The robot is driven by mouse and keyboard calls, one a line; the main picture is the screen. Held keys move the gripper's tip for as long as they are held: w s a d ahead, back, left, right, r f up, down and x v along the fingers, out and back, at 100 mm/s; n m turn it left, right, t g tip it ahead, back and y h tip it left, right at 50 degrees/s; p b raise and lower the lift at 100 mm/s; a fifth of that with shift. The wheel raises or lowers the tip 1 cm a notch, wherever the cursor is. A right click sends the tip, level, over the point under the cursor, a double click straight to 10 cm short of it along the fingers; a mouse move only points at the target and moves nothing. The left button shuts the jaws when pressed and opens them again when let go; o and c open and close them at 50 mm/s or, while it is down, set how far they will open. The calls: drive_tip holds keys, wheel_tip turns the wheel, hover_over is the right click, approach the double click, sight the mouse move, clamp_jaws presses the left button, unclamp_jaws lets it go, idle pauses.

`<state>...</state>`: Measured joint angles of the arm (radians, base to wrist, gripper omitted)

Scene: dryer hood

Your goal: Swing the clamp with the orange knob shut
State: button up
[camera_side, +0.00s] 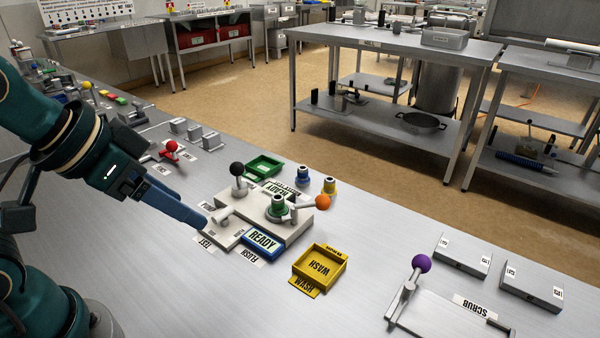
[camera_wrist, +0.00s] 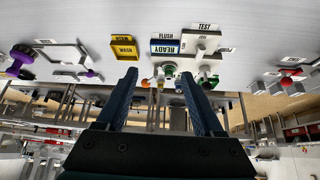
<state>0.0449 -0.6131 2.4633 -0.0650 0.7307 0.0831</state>
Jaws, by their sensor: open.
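The orange knob (camera_side: 322,202) sits at the end of a clamp lever (camera_side: 300,207) that lies low and points right in the side view. The lever runs from beside a green-topped part (camera_side: 278,207) on a pale fixture plate (camera_side: 250,221). A small orange spot, seemingly the orange knob (camera_wrist: 145,82), shows between my fingers in the wrist view. My gripper (camera_side: 200,222) is open and empty, left of the plate and apart from the knob. The wrist view shows its two blue fingers spread (camera_wrist: 158,77). Whether the clamp touches the part is unclear.
A black-knobbed lever (camera_side: 237,170) stands upright on the plate's far side. A blue READY block (camera_side: 263,241) and yellow WASH tray (camera_side: 320,267) lie in front. A green tray (camera_side: 263,166), small bottles and a purple-knobbed clamp (camera_side: 421,264) are nearby. The near left tabletop is clear.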

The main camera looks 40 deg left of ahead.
drive_tip(key=w+d+m+t+h, duration=0.1)
drive_tip(key=w+d, duration=0.1)
drive_tip(key=w, duration=0.3)
drive_tip(key=w+d+m+t, duration=0.1)
drive_tip(key=w+d, duration=0.2)
drive_tip(key=w, duration=0.1)
drive_tip(key=m+t+y, duration=0.2)
drive_tip(key=m+t, duration=0.1)
drive_tip(key=t, duration=0.1)
hover_over(320, 205)
drive_tip(key=s+d, duration=0.1)
drive_tip(key=d, duration=0.1)
wheel_tip(320, 205, down, 6)
drive_tip(key=f+y, duration=0.1)
drive_tip(key=f, duration=0.1)
drive_tip(key=a+f+m+t+y, duration=0.1)
drive_tip(key=f, duration=0.1)
drive_tip(key=w+f+m+t, duration=0.1)
drive_tip(key=f, duration=0.1)
drive_tip(key=shift+a+y, duration=0.2)
drive_tip(key=shift+y, duration=0.2)
drive_tip(key=shift+s+a+f+m+t+y, duration=0.2)
drive_tip(key=shift+f+m+t+y, duration=0.1)
drive_tip(key=shift+y, duration=0.1)
drive_tip(key=shift+x, duration=2.6)
clamp_jaws()
